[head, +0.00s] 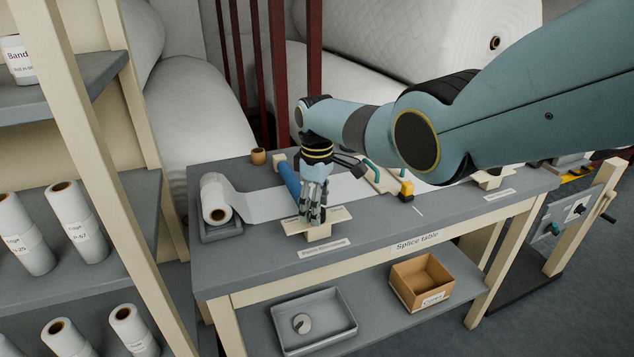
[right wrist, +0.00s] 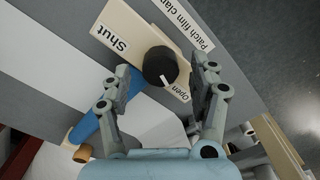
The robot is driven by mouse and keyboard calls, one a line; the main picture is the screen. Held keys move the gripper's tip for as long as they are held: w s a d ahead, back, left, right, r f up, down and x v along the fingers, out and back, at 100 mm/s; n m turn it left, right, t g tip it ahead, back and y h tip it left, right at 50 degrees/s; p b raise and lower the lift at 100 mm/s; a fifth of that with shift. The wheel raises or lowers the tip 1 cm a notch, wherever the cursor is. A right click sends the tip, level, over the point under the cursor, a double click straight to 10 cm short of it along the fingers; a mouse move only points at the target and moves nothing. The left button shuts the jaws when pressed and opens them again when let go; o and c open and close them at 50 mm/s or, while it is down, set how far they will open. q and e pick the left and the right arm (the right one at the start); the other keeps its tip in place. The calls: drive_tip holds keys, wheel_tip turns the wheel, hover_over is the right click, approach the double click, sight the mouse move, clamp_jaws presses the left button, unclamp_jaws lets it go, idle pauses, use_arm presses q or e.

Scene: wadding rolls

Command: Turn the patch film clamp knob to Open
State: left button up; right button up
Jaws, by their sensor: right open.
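The patch film clamp (head: 292,227) is a pale board on the front edge of the splice table (head: 262,258). It also shows in the right wrist view (right wrist: 126,18), with the words Shut and Open at its two ends. Its dark round knob (right wrist: 160,62) has a white pointer mark on the side toward the Open end, not squarely at the word. My right gripper (head: 314,214) points down over the clamp. In the right wrist view its open fingers (right wrist: 163,85) stand on either side of the knob; contact cannot be told. My left gripper is out of view.
A white film roll (head: 215,198) sits in a tray at the table's left, its film running right. A blue roller (head: 288,180) lies close to my right gripper. A wooden cup (head: 258,156) stands at the back. A shelf post (head: 88,150) rises at left.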

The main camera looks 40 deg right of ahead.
wheel_tip(320, 180, up, 11)
idle(0.3)
idle(0.4)
drive_tip(key=s+a+f+g+b, duration=0.15)
drive_tip(key=s+f+b, duration=0.25)
drive_tip(key=s+f, duration=0.7)
drive_tip(key=s+f+g+b, duration=0.2)
drive_tip(key=s+f+b, duration=0.2)
drive_tip(key=s+f, duration=0.75)
drive_tip(key=s+a+f+g+b, duration=0.1)
drive_tip(key=s+f+b, duration=0.35)
drive_tip(key=f, duration=1.25)
drive_tip(key=s+a+f+m+b, duration=0.1)
drive_tip(key=s+f+b, duration=0.2)
drive_tip(key=s+f, duration=0.65)
drive_tip(key=s+a+f+m+t+b, duration=0.1)
drive_tip(key=s+f+m+b, duration=0.15)
drive_tip(key=s+f, duration=0.75)
drive_tip(key=s+a+f+b, duration=0.1)
drive_tip(key=s+f+b, duration=0.35)
drive_tip(key=s, duration=0.95)
drive_tip(key=w+t, duration=0.1)
drive_tip(key=w+f+m+t+p, duration=0.1)
drive_tip(key=w+t, duration=0.1)
drive_tip(key=w+m+t+p, duration=0.1)
drive_tip(key=shift+w+d+f+m+h, duration=0.15)
drive_tip(key=shift+w+f+m+h, duration=0.1)
drive_tip(key=shift+w+f+h, duration=0.15)
drive_tip(key=shift+t, duration=0.25)
drive_tip(key=shift+c, duration=0.4)
